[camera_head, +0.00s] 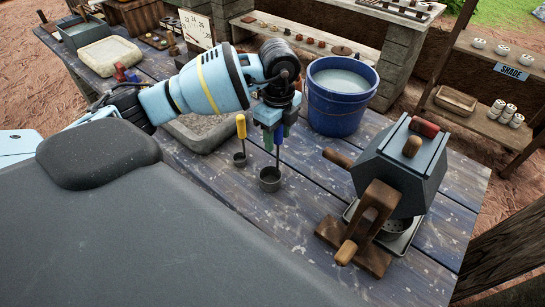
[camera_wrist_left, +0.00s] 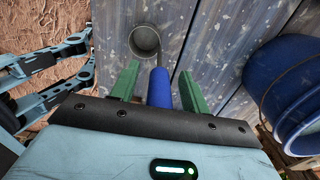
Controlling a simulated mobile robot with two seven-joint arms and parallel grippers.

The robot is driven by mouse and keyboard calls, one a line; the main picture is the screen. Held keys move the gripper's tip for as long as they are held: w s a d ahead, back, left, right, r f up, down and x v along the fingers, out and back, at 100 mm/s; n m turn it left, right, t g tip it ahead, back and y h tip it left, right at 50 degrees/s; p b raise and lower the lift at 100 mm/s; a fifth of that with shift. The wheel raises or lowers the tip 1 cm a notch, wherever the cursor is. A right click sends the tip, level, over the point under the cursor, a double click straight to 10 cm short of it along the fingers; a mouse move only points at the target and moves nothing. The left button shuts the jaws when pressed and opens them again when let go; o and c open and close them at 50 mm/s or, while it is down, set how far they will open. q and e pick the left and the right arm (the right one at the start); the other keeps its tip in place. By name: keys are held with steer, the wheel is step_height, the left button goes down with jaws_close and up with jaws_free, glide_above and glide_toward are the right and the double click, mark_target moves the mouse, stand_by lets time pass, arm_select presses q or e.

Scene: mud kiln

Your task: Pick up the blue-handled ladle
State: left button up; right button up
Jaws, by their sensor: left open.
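The blue-handled ladle stands upright above the table, its small dark cup (camera_head: 270,179) low and its blue handle (camera_head: 279,133) at my left gripper. My left gripper (camera_head: 272,132) is open and points down, with green fingers. In the left wrist view the blue handle (camera_wrist_left: 160,88) lies between the two open fingers (camera_wrist_left: 159,72), with visible gaps on both sides. The ladle's round cup (camera_wrist_left: 144,40) shows beyond the fingertips. A similar ladle with a yellow handle (camera_head: 241,126) is just left of it in the head view. My right gripper is not in view.
A blue bucket of water (camera_head: 337,112) stands close right of the gripper. A grey hexagonal device with wooden handles (camera_head: 400,165) stands further right. A shallow grey tray (camera_head: 200,138) lies to the left. The weathered table (camera_head: 285,225) is clear in front of the ladles.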

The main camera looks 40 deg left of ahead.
arm_select(q)
jaws_close()
stand_by(0.5)
steer(key=shift+r, duration=0.85)
steer(key=shift+s+r, duration=0.15)
steer(key=shift+r, duration=0.35)
steer(key=shift+s+r, duration=0.15)
steer(key=shift+r, duration=0.35)
steer(key=s+r, duration=0.1)
steer(key=s, duration=1.4)
steer(key=shift+s+d+r, duration=0.15)
steer(key=shift+s+d, duration=0.1)
steer(key=shift+d, duration=0.2)
